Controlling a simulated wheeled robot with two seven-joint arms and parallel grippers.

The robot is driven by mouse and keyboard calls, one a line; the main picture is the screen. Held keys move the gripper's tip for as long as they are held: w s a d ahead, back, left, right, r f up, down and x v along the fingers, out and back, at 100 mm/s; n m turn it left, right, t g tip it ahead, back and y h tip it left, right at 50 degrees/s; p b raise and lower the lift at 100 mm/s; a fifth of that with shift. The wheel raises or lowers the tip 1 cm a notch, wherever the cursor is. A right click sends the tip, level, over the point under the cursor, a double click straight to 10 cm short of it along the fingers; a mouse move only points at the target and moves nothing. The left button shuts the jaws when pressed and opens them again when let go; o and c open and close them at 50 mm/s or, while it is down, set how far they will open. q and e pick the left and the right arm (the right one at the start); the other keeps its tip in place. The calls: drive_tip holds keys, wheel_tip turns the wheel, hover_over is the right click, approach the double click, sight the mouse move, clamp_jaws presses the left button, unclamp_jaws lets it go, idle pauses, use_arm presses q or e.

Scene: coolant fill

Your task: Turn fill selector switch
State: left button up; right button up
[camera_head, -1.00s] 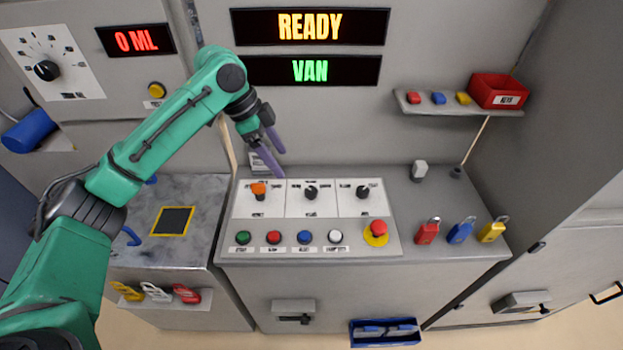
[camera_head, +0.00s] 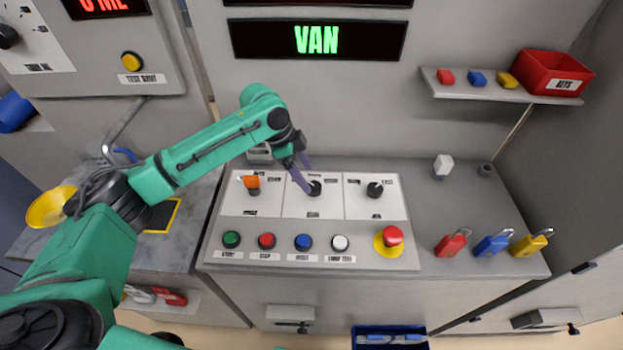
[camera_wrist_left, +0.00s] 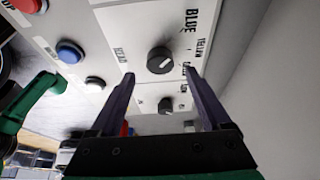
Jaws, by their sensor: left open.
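A control panel (camera_head: 300,258) has three rotary switches; the small print does not clearly show which is the fill selector. The left switch (camera_head: 252,183) has an orange handle. The middle switch (camera_head: 314,187) and right switch (camera_head: 375,190) are black knobs. My left gripper (camera_head: 304,187), with purple fingers, is at the middle switch. In the left wrist view the open left gripper (camera_wrist_left: 160,78) has the middle switch (camera_wrist_left: 160,60) between and just beyond its fingertips; contact cannot be told. The right switch (camera_wrist_left: 166,105) shows between the fingers. My right gripper is not in view.
Green, red, blue and white buttons line the panel front, with a red emergency button (camera_head: 392,237) at right. Red, blue and yellow padlocks (camera_head: 492,244) stand further right. A shelf (camera_head: 505,92) holds a red box (camera_head: 543,73). The display (camera_head: 318,39) reads VAN.

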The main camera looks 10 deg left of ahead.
sight(313, 186)
use_arm(q)
drive_tip(key=x, duration=0.4)
drive_tip(key=shift+f, duration=0.15)
clamp_jaws()
